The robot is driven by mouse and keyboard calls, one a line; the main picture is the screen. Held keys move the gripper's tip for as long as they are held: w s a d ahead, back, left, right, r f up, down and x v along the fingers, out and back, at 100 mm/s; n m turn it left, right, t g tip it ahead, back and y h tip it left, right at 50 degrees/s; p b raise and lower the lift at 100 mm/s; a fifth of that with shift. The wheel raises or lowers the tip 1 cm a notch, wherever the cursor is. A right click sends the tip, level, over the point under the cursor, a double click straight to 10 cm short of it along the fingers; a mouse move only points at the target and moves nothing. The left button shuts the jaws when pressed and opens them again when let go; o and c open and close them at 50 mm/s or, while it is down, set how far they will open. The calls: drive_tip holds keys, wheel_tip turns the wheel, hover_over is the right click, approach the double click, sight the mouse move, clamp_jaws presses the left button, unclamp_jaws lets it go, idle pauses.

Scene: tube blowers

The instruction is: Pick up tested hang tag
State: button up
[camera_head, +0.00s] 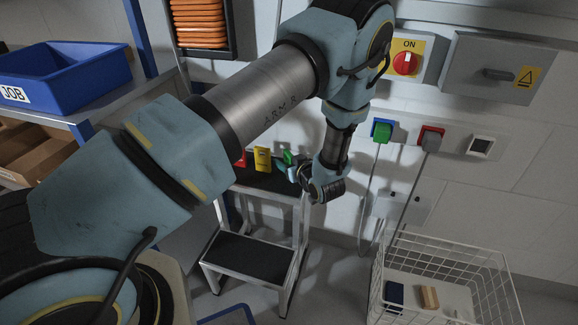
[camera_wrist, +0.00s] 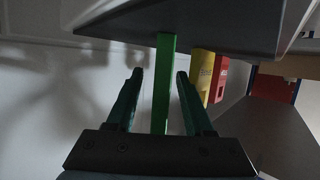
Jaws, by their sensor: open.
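A green tag (camera_head: 288,157), whose lettering I cannot read, stands on the black top step of a step stool (camera_head: 262,180). A yellow tag (camera_head: 262,159) and a red tag (camera_head: 240,160) stand to its left. My gripper (camera_head: 292,172) is at the right end of that step, close to the green tag. In the wrist view, my gripper (camera_wrist: 158,76) is open, and the green tag (camera_wrist: 163,85) shows as a narrow upright strip between its two fingers, with gaps on both sides. The yellow tag (camera_wrist: 203,72) and red tag (camera_wrist: 219,79) are to the right of the fingers.
A white wire basket (camera_head: 440,275) with a few small blocks is on the floor at right. A blue bin (camera_head: 65,75) sits on a shelf at left. A red rotary switch (camera_head: 405,63) and sockets are on the wall behind my arm.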

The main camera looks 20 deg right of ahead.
drive_tip(key=shift+w+f, duration=0.2)
drive_tip(key=shift+w, duration=0.3)
drive_tip(key=shift+c, duration=0.4)
clamp_jaws()
